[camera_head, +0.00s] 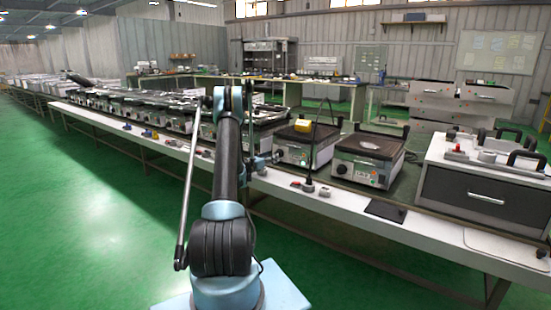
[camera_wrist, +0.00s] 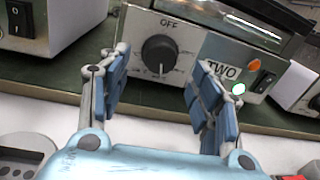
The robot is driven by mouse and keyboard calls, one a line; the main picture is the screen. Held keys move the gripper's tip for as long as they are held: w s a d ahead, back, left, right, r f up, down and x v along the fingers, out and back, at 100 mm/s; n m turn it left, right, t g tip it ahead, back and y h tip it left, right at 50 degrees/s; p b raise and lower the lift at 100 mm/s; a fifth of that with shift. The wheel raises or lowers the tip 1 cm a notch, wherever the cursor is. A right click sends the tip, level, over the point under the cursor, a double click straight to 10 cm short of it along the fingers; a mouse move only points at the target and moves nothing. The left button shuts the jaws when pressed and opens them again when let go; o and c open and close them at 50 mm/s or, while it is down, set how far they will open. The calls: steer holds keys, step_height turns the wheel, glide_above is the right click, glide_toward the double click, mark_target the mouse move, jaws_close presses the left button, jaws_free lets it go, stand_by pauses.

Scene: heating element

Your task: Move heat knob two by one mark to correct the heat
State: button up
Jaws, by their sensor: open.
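Heat knob two (camera_wrist: 159,53) is a round black knob on the pale front panel (camera_wrist: 205,47) of a heating unit. "OFF" is printed above it and a "TWO" label (camera_wrist: 222,71) is to its right. Its exact mark is too small to read. In the head view my arm covers part of the units, and the gripper is small beside the bench.
Similar units stand in a row on the long bench (camera_head: 405,217); one with a dark top plate (camera_head: 367,158) is to the right. A black rocker switch (camera_wrist: 20,18) is on the left neighbour. Small grey parts (camera_wrist: 22,160) lie on the bench front. Green floor is open at left.

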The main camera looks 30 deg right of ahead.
steer(key=shift+x, duration=2.65)
steer(key=c, duration=1.1)
